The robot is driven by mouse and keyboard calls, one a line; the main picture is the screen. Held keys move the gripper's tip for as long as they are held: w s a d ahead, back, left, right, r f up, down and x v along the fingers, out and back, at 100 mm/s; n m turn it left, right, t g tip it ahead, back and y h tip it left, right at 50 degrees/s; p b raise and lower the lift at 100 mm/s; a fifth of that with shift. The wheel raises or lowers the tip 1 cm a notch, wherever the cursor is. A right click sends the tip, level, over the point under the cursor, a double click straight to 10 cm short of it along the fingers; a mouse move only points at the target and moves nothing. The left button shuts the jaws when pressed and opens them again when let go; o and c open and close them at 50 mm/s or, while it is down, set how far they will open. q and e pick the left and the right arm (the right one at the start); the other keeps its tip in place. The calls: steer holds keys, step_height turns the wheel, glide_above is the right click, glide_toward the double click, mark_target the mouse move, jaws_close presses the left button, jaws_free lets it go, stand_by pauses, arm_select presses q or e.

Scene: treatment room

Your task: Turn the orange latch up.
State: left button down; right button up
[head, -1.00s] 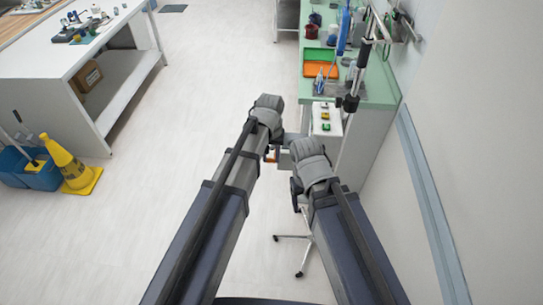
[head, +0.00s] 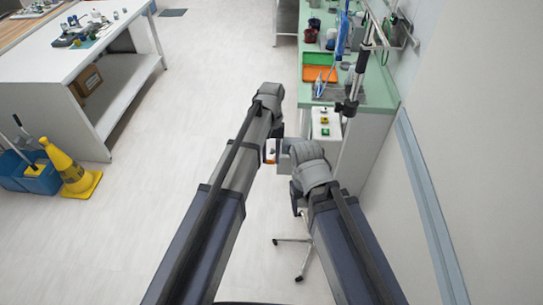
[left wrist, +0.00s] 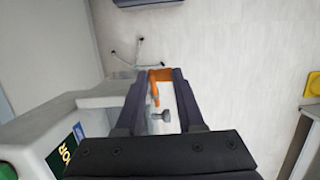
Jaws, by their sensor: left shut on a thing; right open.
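In the left wrist view the orange latch (left wrist: 154,88) shows between the two dark fingers of my left gripper (left wrist: 160,76), which is shut on it. A small grey knob (left wrist: 164,115) sits just below the latch, on a pale surface. The latch belongs to a grey housing, whose bulk fills the lower left of that view. In the head view a bit of orange (head: 270,150) shows beside my left wrist; the left fingers are mostly hidden there. My right gripper (head: 297,195) shows only as a dark part below its wrist, open and apart from the latch.
A wheeled stand base (head: 300,250) is on the floor near my right arm. A yellow cone (head: 72,172) stands left; floor between is clear.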

arm_select(q)
steer(key=c, duration=0.9)
jaws_free()
steer(key=shift+a, duration=0.3)
steer(key=shift+c, duration=0.2)
steer(key=shift+o, duration=1.3)
steer(key=shift+a, duration=0.15)
steer(key=shift+r, duration=0.1)
steer(key=shift+w+d+r+p, duration=0.15)
steer(key=shift+d+r+p, duration=0.05)
steer(key=shift+r+p, duration=0.35)
steer(key=p+v, duration=0.6)
steer(key=shift+r, duration=0.3)
steer(key=shift+w, duration=0.1)
